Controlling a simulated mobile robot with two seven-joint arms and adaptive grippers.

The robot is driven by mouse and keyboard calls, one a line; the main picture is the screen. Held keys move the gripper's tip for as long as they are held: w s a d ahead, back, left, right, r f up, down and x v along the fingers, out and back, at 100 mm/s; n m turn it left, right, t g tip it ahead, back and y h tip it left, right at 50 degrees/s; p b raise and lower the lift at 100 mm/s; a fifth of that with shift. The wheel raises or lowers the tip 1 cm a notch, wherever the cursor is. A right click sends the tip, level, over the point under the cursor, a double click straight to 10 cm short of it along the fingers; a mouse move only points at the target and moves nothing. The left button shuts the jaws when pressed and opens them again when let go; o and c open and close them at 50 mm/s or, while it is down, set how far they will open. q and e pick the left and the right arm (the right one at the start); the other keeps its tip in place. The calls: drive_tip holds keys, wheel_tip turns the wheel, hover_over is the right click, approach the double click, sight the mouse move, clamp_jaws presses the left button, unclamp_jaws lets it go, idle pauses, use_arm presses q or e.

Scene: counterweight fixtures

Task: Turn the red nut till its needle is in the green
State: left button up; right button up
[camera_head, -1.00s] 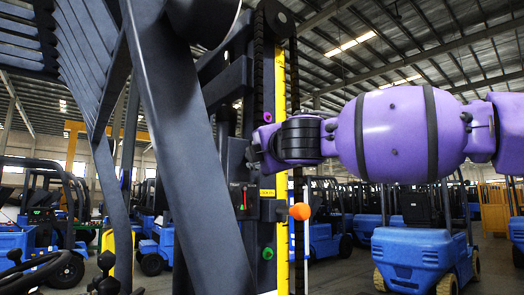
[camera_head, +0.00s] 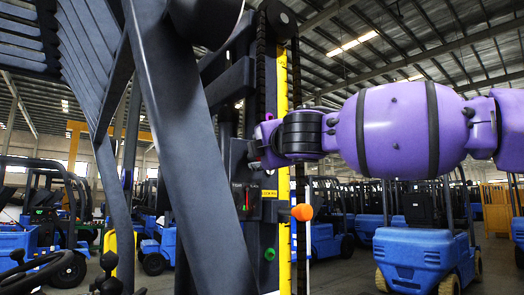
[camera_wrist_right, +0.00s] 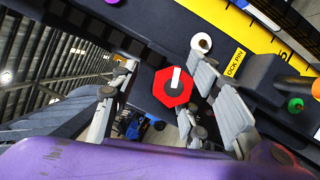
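The red nut (camera_wrist_right: 173,87) shows in the right wrist view as a red hexagon with a dark centre and a white bar, on a dark plate. My right gripper (camera_wrist_right: 163,72) is open, with one grey finger on each side of the nut and visible gaps between. In the head view my right gripper (camera_head: 256,152) is at the mast, and the nut cannot be made out there. A small dark gauge panel (camera_head: 246,203) with a red needle sits just below the gripper. My left gripper is out of view.
An orange knob (camera_head: 302,212) and a green knob (camera_head: 269,254) stick out near the yellow scale strip (camera_head: 283,230). A thick dark beam (camera_head: 185,150) crosses the left of the head view.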

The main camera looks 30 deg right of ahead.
drive_tip(key=shift+d+f, duration=0.1)
drive_tip(key=shift+d, duration=0.05)
drive_tip(key=shift+s, duration=0.2)
drive_tip(key=v, duration=1.2)
drive_tip(key=shift+w, duration=0.15)
idle(0.3)
